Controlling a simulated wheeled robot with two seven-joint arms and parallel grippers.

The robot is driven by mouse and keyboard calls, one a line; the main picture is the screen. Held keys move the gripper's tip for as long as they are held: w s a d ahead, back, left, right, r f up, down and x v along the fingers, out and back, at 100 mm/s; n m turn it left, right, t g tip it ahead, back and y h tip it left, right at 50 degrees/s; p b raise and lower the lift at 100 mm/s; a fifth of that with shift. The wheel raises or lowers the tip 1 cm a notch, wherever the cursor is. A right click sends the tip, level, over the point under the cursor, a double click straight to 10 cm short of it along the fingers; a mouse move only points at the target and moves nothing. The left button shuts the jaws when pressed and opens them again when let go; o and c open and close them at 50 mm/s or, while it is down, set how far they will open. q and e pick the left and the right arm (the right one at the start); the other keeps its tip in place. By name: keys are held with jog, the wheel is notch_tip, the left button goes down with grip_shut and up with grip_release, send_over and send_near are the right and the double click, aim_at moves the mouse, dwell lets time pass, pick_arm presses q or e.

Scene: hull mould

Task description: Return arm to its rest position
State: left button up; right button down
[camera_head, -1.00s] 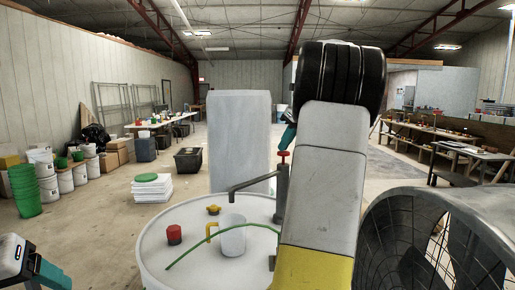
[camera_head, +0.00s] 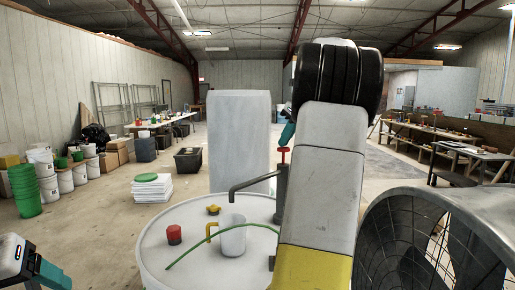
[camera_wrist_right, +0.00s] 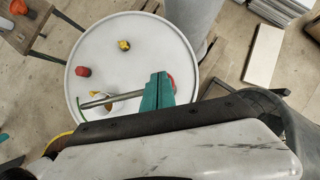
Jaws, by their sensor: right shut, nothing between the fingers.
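My right arm rises through the middle of the head view. Its teal gripper (camera_head: 288,132) shows partly behind the arm, just above the red handle (camera_head: 283,150) of a pump with a grey spout (camera_head: 250,184). In the right wrist view the gripper (camera_wrist_right: 158,90) is shut and empty, overlapping the red handle (camera_wrist_right: 171,82); whether they touch is unclear. The pump stands on a round white drum top (camera_head: 165,262). My left gripper (camera_head: 45,273) is at the bottom left edge, partly cut off; its fingertips are out of frame.
A tall grey block (camera_head: 238,140) stands behind. A large caged fan (camera_head: 410,240) is close on the right. Open floor lies left.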

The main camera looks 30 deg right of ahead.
dwell(0.3)
jog(key=a+n, duration=0.2)
jog(key=s+a+n, duration=0.1)
jog(key=a, duration=0.2)
jog(key=s+a+n, duration=0.1)
jog(key=a+n, duration=0.1)
jog(key=shift+a+n, duration=0.3)
jog(key=shift+a, duration=0.1)
jog(key=s+a+f+n, duration=0.7)
jog(key=s+a+n, duration=0.3)
jog(key=a+n, duration=0.2)
jog(key=s+a+f+n, duration=0.7)
jog(key=a+n, duration=0.5)
jog(key=n, duration=0.4)
jog(key=s, duration=0.2)
jog(key=shift+s+a, duration=0.3)
jog(key=shift+s, duration=0.05)
